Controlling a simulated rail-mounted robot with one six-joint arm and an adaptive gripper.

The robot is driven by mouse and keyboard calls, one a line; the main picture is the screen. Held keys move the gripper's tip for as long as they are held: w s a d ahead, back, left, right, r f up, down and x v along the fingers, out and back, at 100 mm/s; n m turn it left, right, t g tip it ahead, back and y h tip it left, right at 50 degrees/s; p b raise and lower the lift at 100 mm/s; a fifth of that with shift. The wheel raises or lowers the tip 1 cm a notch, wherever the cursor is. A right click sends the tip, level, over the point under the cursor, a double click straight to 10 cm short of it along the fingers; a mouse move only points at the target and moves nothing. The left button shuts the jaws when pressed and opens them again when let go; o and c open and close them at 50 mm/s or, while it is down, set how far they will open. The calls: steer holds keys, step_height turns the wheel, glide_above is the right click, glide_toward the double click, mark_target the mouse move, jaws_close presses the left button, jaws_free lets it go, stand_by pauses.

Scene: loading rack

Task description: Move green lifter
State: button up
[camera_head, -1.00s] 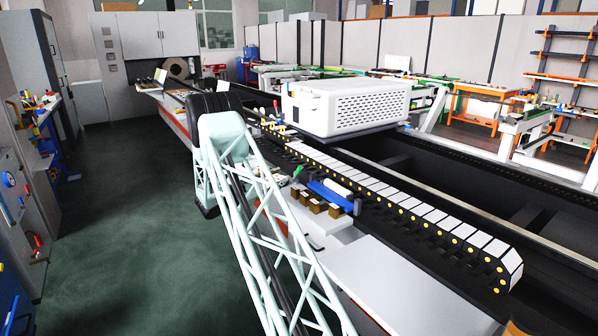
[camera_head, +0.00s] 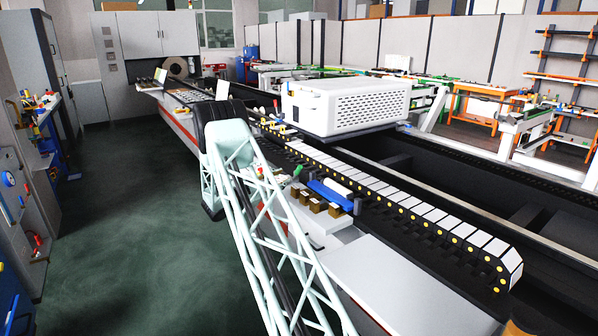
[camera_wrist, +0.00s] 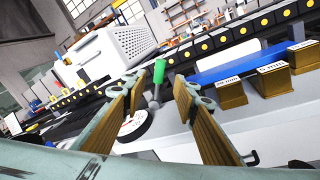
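The green lifter (camera_wrist: 159,71) is a lever with a green grip on a grey stem, seen ahead in the wrist view. A round white dial plate (camera_wrist: 136,126) lies by its foot. Its green grip also shows small in the head view (camera_head: 297,170). My gripper (camera_wrist: 158,86) is open and empty, with brown-padded fingers left and right. The green grip appears between the fingertips, a little beyond them. I see no contact. In the head view my lattice arm hides much of the area around the gripper.
Several brown labelled blocks (camera_wrist: 231,94) and a blue bar (camera_wrist: 235,63) stand to the right of the lifter. A black hook-like handle (camera_wrist: 252,158) is near the right finger. A large white vented housing (camera_head: 345,106) and a cable chain (camera_head: 420,207) lie behind.

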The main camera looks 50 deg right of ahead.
mark_target(297, 170)
steer(key=d, duration=0.4)
steer(key=s+d+b, duration=0.1)
steer(key=d, duration=0.7)
steer(key=shift+s+d+b, duration=0.15)
steer(key=shift+b, duration=0.2)
steer(key=shift+c, duration=0.2)
jaws_close()
